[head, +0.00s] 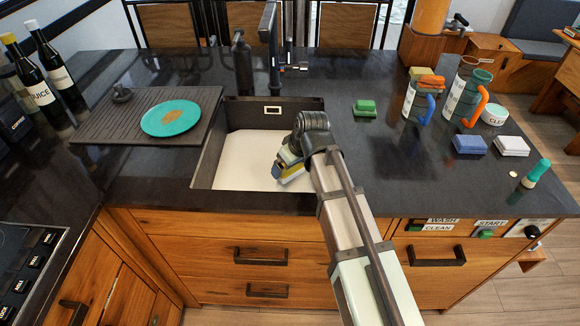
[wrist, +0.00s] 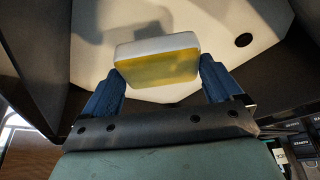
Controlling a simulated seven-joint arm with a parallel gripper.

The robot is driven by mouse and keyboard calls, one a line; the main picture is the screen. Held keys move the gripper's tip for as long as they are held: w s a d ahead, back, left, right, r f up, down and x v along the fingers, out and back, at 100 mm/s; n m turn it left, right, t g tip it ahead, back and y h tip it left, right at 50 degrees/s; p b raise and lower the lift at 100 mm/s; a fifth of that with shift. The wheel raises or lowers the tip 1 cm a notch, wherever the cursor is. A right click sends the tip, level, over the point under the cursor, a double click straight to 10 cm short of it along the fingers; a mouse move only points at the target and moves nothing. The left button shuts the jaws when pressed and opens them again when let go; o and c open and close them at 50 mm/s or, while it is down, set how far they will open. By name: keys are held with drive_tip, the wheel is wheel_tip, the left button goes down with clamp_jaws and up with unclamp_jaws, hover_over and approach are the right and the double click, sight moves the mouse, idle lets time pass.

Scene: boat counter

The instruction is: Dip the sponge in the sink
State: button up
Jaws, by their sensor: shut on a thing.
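The sink (head: 245,162) is a dark-walled basin with a pale floor, set in the counter. My gripper (head: 287,166) reaches down into its right side. In the wrist view, the two blue fingers of my gripper (wrist: 157,78) are shut on a sponge (wrist: 157,68) with a yellow layer and a whitish layer. The sponge also shows in the head view (head: 293,174), partly covered by my gripper. The sink floor (wrist: 225,25) lies behind the sponge in the wrist view, with a drain hole at its right. A shadow falls on it. I cannot tell whether there is water.
A dark faucet (head: 270,50) stands behind the sink. A teal plate (head: 171,118) with a brown stain lies on the drying mat (head: 95,125) at left.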

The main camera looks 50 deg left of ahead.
wheel_tip(320, 180, up, 13)
drive_tip(key=shift+f, duration=0.2)
idle(0.7)
